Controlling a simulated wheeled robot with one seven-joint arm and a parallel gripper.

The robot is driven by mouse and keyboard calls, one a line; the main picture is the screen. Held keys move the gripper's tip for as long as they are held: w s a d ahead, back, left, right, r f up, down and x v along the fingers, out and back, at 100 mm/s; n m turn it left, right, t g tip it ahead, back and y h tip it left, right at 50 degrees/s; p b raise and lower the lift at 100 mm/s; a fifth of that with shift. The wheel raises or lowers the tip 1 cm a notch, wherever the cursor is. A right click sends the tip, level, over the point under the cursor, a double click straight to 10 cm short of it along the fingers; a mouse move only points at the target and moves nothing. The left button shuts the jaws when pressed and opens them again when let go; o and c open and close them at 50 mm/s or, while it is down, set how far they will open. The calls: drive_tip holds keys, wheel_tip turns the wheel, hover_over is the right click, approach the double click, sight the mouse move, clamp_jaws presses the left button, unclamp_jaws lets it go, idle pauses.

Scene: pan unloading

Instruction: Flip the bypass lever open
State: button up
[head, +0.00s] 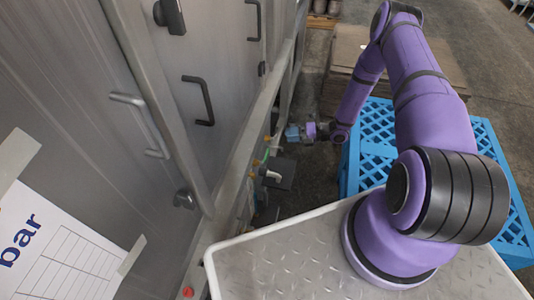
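My gripper (293,133) is at the end of my purple arm, in the upper middle of the head view. It points left toward the lower side of the grey metal cabinet (165,100). The fingers are small and light blue here, and I cannot tell whether they are open or shut. Small yellow fittings (256,162) and a whitish handle-like part (273,176) by a dark grey box (284,170) sit low along the cabinet, below and left of my gripper. I cannot tell which of these is the bypass lever. My gripper appears apart from them.
Cabinet door handles (205,100) stick out at left. A blue lattice pallet or crate (375,150) stands under and behind my arm. Brown stacked boards (345,60) lie farther back. A red button (187,292) is at the bottom. Grey floor shows between cabinet and pallet.

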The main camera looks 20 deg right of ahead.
sight(267, 152)
drive_tip(key=s+f+m+t+h, duration=0.1)
drive_tip(key=s+f+m+t, duration=0.3)
drive_tip(key=f, duration=0.5)
drive_tip(key=shift+m+g, duration=0.5)
drive_tip(key=shift+m, duration=0.1)
drive_tip(key=x, duration=1.1)
drive_tip(key=shift+w+a, duration=0.15)
drive_tip(key=shift+w, duration=0.15)
clamp_jaws()
